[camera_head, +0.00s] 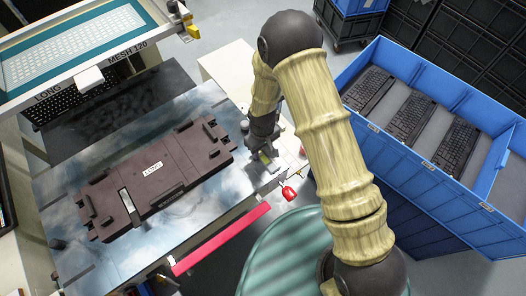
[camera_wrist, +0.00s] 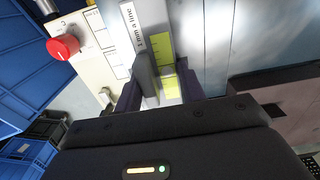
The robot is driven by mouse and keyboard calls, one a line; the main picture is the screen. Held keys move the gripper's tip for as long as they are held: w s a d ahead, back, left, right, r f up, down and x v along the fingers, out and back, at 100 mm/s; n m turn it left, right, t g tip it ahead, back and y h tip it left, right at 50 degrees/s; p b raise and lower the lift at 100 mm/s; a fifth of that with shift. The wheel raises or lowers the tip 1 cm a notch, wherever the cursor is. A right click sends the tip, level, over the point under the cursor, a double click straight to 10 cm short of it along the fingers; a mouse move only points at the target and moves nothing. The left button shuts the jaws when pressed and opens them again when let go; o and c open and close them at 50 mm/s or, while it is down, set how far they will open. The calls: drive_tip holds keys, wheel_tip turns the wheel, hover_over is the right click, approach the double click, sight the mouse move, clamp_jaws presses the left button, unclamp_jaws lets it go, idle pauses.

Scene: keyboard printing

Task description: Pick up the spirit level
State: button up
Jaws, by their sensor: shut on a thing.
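The spirit level (camera_wrist: 161,46) is a small block with yellow-green faces and a white side lettered "1 mm a line". It is between the dark fingers of my gripper (camera_wrist: 163,84) in the wrist view, and the fingers are shut on it. They hide part of it. In the head view my gripper (camera_head: 264,154) is at the right edge of the printing table, with a yellow-green bit of the level (camera_head: 265,158) showing at its tips. I cannot tell whether the level still touches the surface below.
A dark fixture marked "LONG" (camera_head: 152,168) lies on the printing table (camera_head: 60,215), left of my gripper. A red knob (camera_head: 288,193) is just below right. A blue crate (camera_head: 414,155) with several keyboards stands at right. A screen frame (camera_head: 120,50) is at upper left.

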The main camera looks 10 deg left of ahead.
sight(263, 152)
drive_tip(key=shift+r, duration=0.15)
wheel_tip(263, 152, up, 10)
drive_tip(key=b, duration=0.2)
drive_tip(key=shift+b, duration=0.3)
idle(0.4)
drive_tip(key=o, duration=0.8)
drive_tip(key=shift+c, duration=0.2)
drive_tip(key=c, duration=0.8)
drive_tip(key=shift+o, duration=0.2)
drive_tip(key=w+d+m+p, duration=0.2)
drive_tip(key=d+m+p, duration=0.1)
drive_tip(key=d, duration=0.5)
drive_tip(key=w+d+f+m+p, duration=0.1)
drive_tip(key=w+d+m+p, duration=0.2)
drive_tip(key=d, duration=0.6)
drive_tip(key=w+d+f+m+p, duration=0.1)
drive_tip(key=w+d+m+p, duration=0.1)
drive_tip(key=d, duration=0.7)
drive_tip(key=shift+w+f+m+p, duration=0.15)
drive_tip(key=shift+w+m+p, duration=0.25)
drive_tip(key=shift+m+p, duration=0.5)
